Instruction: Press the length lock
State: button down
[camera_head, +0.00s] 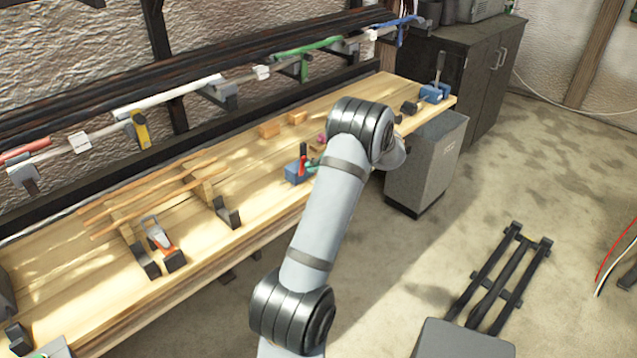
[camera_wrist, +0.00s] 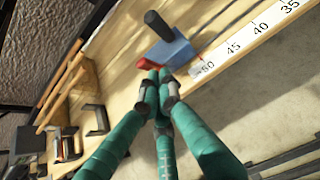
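A blue block (camera_wrist: 176,52) with a dark upright handle (camera_wrist: 158,24) sits at the bench edge beside a white scale strip (camera_wrist: 233,48). A small red part (camera_wrist: 146,65) is at its lower left side; it looks like the lock, though no label shows. In the head view the blue block (camera_head: 296,173) stands near the front edge, with the red part (camera_head: 303,162) upright on it. My gripper (camera_wrist: 156,76) has green fingers with their tips together, shut, right at the red part. I cannot tell whether they touch it. In the head view my arm hides most of the gripper.
Bent laths (camera_head: 150,195) lie over wooden supports on the left of the bench (camera_head: 260,210), near an orange-and-grey tool (camera_head: 157,235). Another blue clamp (camera_head: 433,94) stands at the bench's far end. A grey bin (camera_head: 425,165) stands beside it. A loaded rack runs behind.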

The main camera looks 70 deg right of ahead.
jog(key=shift+w+r+p, duration=0.1)
jog(key=shift+r+p, duration=0.45)
jog(key=shift+r, duration=0.25)
jog(key=s+a+r+b, duration=0.1)
jog(key=s+a+r, duration=0.1)
jog(key=s, duration=0.3)
jog(key=s+a+r+b, duration=0.1)
jog(key=s+a+r, duration=0.1)
jog(key=s, duration=0.4)
jog(key=shift+s+a+r+b, duration=0.25)
jog(key=shift+r+b, duration=0.1)
jog(key=shift+r, duration=0.05)
